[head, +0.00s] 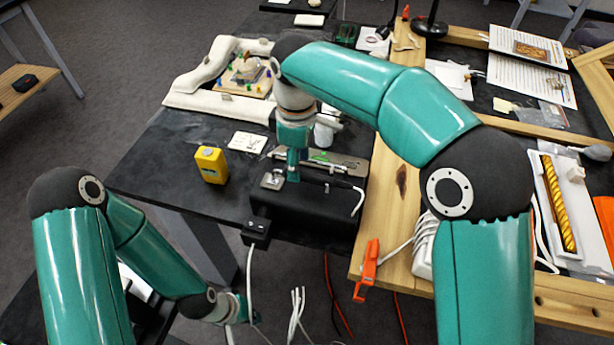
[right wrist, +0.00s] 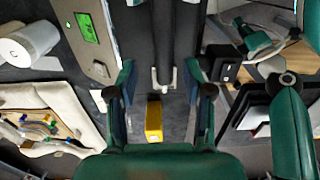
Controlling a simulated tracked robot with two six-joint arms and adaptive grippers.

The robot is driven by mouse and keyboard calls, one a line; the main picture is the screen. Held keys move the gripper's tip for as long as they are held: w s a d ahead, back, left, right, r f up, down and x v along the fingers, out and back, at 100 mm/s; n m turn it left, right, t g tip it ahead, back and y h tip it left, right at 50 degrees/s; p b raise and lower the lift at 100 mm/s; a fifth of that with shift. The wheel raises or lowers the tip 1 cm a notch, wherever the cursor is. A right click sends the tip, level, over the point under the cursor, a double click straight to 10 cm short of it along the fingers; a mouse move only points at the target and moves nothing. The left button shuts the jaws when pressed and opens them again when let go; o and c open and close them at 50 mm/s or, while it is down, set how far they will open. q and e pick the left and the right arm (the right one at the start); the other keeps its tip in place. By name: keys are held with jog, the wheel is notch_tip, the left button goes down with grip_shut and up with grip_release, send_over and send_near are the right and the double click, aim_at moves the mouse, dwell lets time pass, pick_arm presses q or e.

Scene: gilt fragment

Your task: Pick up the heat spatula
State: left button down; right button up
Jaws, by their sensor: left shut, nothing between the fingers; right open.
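My right gripper (head: 293,176) points down over the black bench, above a black box (head: 318,218) and a control unit with a green display (head: 328,157). In the right wrist view its two fingers (right wrist: 166,92) are spread apart. Between them, further off, a dark bar (right wrist: 176,40) and a pale hook-shaped piece (right wrist: 160,78) show; I cannot tell whether either belongs to the heat spatula. The spatula is not clearly made out, and the gripper covers part of the unit. My left gripper (head: 240,308) is shut and empty, low beside the bench.
A padded tray (head: 190,99) with fragments lies behind. An orange clamp (head: 367,270) grips the wooden frame at right; cables hang in front.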

aim_at(308, 183)
jog(key=f, duration=0.4)
jog(key=shift+s+a+f, duration=0.1)
jog(key=shift+s+a, duration=0.05)
jog(key=shift+s, duration=0.05)
grip_shut()
